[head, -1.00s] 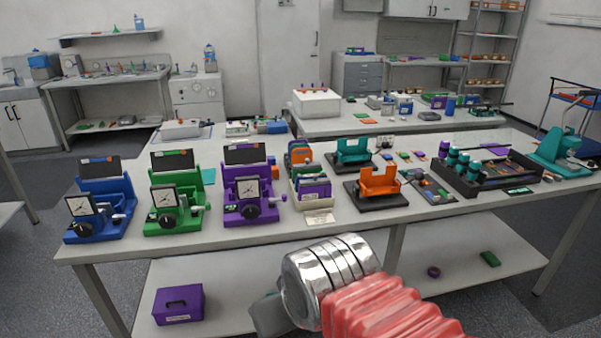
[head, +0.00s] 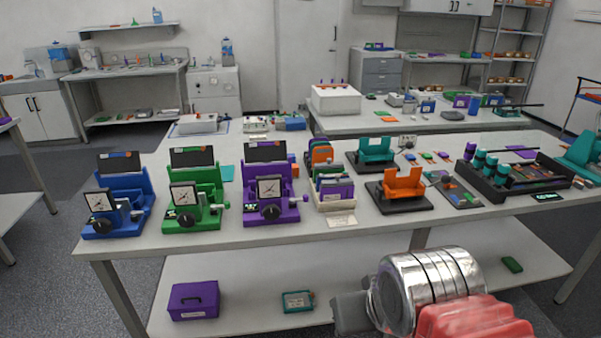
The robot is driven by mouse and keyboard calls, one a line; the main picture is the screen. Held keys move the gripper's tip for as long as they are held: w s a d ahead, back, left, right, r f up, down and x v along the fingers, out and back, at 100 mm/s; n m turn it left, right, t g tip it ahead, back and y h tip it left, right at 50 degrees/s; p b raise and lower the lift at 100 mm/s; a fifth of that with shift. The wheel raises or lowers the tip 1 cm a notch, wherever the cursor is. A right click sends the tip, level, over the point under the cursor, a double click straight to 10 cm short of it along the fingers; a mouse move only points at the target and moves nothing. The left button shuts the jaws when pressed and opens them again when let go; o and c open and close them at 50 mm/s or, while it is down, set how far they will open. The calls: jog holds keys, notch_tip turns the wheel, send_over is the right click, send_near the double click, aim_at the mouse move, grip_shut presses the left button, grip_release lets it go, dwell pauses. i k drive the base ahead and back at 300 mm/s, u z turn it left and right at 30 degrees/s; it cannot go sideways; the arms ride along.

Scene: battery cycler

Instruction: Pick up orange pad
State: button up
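An orange pad-like piece (head: 321,152) stands upright at the back of a cream rack (head: 334,206) on the front bench, among green and purple pieces. I cannot tell for sure that it is the orange pad. A small flat orange piece (head: 381,113) also lies on the bench behind. An orange cradle (head: 403,184) on a black base stands right of the rack. My arm, with silver bands and red bellows, shows at the lower right, in front of the bench and apart from these things. My gripper's fingers do not show.
Blue (head: 118,205), green (head: 194,200) and purple (head: 270,196) dial devices stand left of the rack. A teal cradle (head: 376,153) is behind the orange one. A black tray (head: 515,188) holds teal cylinders at right. A purple case (head: 193,300) and a teal box (head: 298,301) lie on the lower shelf.

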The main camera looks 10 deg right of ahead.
aim_at(295, 168)
jog(key=u, duration=0.05)
jog(key=i, duration=1)
jog(key=z, duration=0.05)
